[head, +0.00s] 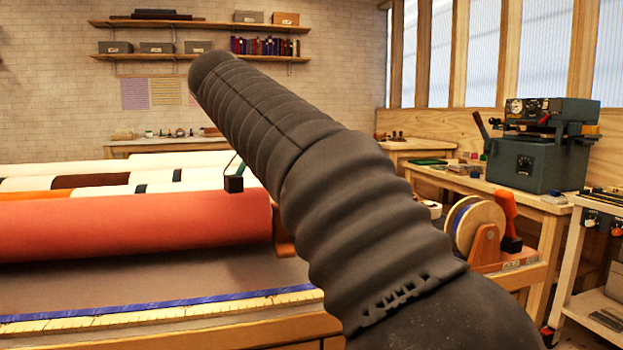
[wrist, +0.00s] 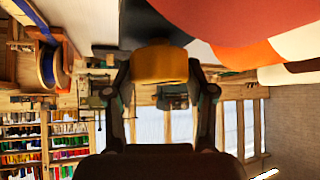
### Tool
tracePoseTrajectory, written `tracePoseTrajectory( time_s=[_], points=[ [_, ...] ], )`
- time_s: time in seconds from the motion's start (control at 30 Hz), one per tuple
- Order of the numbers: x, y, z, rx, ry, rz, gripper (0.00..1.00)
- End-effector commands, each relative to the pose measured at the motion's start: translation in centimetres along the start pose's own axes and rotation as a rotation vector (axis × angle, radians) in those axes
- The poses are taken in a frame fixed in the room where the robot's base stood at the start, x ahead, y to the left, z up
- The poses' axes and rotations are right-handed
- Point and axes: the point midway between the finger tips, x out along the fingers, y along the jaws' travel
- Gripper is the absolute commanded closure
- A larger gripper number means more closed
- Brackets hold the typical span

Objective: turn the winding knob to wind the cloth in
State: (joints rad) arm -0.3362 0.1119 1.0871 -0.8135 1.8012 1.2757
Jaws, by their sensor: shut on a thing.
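An orange-yellow winding knob (wrist: 160,66) sits between the fingers of my gripper (wrist: 162,76) in the wrist view, which looks upside down. The fingers are shut on it from both sides. A dark block (wrist: 152,22) adjoins the knob. The red cloth roll (head: 130,222) lies across the bench at the left in the head view, and its end shows close to the knob in the wrist view (wrist: 225,15). In the head view my dark arm crosses the middle and hides the gripper and the knob.
More rolls (head: 100,180) lie behind the red one. A blue strip and a yellow ruler (head: 150,312) run along the bench front. A wooden reel (head: 474,226) stands right of my arm. A grey-green machine (head: 540,150) sits on the right-hand bench.

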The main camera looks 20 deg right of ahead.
Motion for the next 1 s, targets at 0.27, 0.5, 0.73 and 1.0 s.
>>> tracePoseTrajectory(
  time_s=[0.27, 0.5, 0.73, 1.0],
  points=[
    [0.14, -0.1, 0.13, 0.071, -0.002, 0.076, 0.8],
    [0.13, -0.01, 0.11, 0.09, -0.002, 0.096, 0.8],
    [0.15, 0.0, 0.13, 0.091, -0.002, 0.097, 0.8],
    [0.12, -0.01, 0.11, 0.09, -0.002, 0.096, 0.2]
  ],
)
